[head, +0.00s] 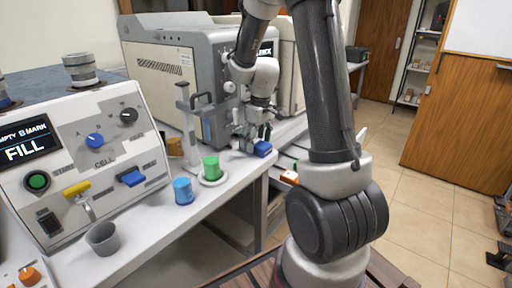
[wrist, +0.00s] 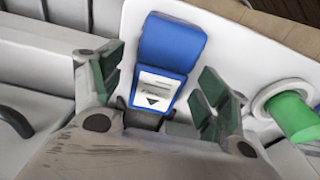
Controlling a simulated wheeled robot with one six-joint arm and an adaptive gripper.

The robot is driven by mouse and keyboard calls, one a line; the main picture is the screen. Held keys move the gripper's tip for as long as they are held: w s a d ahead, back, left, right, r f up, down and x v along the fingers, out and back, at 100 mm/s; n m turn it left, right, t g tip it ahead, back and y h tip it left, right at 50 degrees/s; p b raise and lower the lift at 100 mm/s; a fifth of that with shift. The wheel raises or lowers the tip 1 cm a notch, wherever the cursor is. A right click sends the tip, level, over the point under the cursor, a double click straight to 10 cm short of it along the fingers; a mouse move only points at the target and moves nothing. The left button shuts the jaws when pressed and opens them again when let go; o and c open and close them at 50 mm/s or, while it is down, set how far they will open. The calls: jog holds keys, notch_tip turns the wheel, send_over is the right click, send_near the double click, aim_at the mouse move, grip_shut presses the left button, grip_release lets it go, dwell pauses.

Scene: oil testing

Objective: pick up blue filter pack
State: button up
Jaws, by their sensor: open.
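The blue filter pack (wrist: 171,45) has a white label with a dark triangle and lies on the white bench surface. In the wrist view it sits ahead of and between the open fingers of my gripper (wrist: 158,88), with clear space on each side. In the head view the blue filter pack (head: 262,149) shows at the bench edge, just below my gripper (head: 254,136). My gripper's fingers are dark green at the tips and hold nothing. The lower end of the pack is partly hidden by the gripper body in the wrist view.
A grey machine (head: 205,100) stands close behind the gripper. The tester panel (head: 85,160) and a grey cup (head: 102,238) are at left.

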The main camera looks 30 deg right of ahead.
jog(key=shift+w+f, duration=0.1)
jog(key=shift+f, duration=0.6)
jog(key=c, duration=1.2)
